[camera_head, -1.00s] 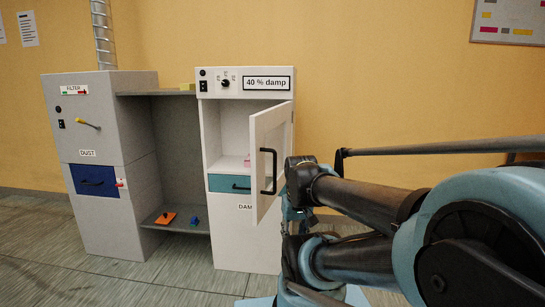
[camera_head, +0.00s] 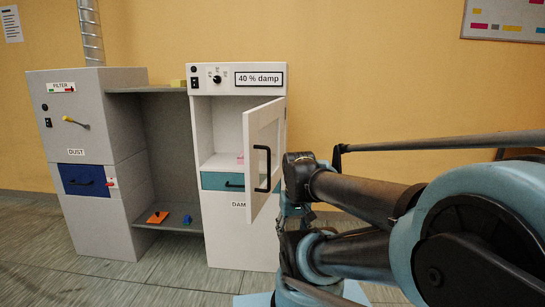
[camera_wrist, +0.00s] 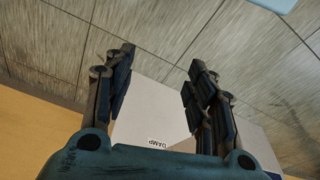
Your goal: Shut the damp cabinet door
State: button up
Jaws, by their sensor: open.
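A black handle (camera_head: 262,168) is on the door's face. My gripper (camera_wrist: 157,80) is open and empty in the wrist view, above the floor, with the cabinet's white body (camera_wrist: 150,120) and its DAMP label beyond the fingers. In the head view my arm is just right of the door, and the fingers there are mostly hidden behind my arm.
Left of the cabinet are a grey shelf unit (camera_head: 170,160) with an orange item (camera_head: 157,217) and a blue item (camera_head: 187,219), and a grey dust cabinet (camera_head: 90,140). A teal drawer (camera_head: 222,181) sits inside the damp cabinet. The floor in front is clear.

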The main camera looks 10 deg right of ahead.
aim_at(254, 119)
jog(key=z, duration=0.05)
jog(key=k, duration=1)
jog(key=z, duration=0.35)
